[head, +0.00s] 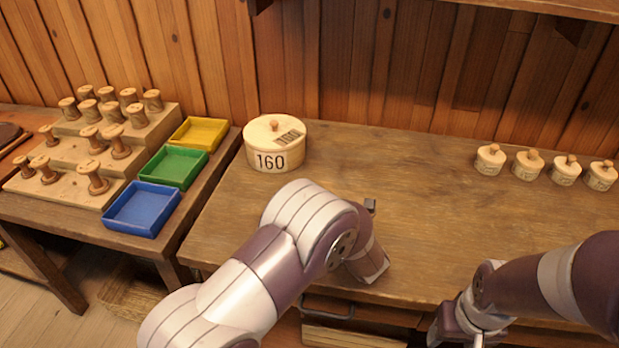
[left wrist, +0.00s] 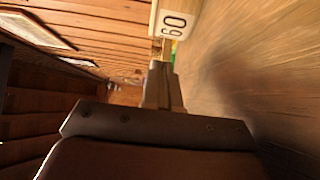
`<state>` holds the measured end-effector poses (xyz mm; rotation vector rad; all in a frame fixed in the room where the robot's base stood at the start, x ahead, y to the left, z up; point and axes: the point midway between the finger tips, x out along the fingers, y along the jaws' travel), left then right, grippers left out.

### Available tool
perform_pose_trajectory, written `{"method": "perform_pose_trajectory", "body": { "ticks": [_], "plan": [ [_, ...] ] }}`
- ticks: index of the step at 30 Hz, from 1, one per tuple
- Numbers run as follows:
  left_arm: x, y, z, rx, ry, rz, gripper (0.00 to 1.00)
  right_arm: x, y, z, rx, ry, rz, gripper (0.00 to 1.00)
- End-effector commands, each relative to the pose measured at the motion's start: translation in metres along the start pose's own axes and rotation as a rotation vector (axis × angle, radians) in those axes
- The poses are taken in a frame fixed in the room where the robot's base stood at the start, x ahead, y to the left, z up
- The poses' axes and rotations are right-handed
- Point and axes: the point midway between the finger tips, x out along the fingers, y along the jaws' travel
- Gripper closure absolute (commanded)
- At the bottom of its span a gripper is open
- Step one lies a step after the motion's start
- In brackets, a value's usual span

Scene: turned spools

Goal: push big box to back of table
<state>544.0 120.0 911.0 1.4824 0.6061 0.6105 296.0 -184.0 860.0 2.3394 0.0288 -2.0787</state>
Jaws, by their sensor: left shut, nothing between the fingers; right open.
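The big box (head: 265,150) is a round, pale wooden box with a knobbed lid and "160" on its front. It stands upright at the back left of the table (head: 420,200), near the plank wall. The left wrist view shows part of it, with its label (left wrist: 174,24), at the top edge beyond my fingertips. My left gripper (left wrist: 162,70) is shut and empty, apart from the box; my own arm mostly hides it in the head view. My right gripper (head: 462,328) is open and empty at the table's front edge, partly cut off by the frame.
Several small lidded boxes (head: 528,165) stand in a row at the back right. On a side table at left are stepped racks of spools (head: 95,150) and yellow (head: 199,133), green (head: 173,166) and blue (head: 142,208) trays. The table's middle is clear.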

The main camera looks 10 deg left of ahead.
Motion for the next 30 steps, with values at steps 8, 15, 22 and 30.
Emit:
{"method": "perform_pose_trajectory", "body": {
  "ticks": [8,15,22,30],
  "plan": [
    [0.059,0.002,-0.001,0.002,0.003,-0.001,1.0,-0.005,0.0,-0.001,0.0,0.0,0.0,0.42],
    [0.102,0.001,0.011,0.001,-0.001,-0.002,1.0,-0.008,0.0,-0.001,0.0,0.0,0.0,0.42],
    [0.117,0.001,0.027,0.004,-0.003,-0.002,1.0,-0.009,0.0,-0.001,0.0,0.0,0.0,0.42],
    [0.118,0.001,0.029,0.003,-0.003,-0.001,1.0,-0.009,0.0,-0.001,0.0,0.0,0.0,0.42]
  ]
}}
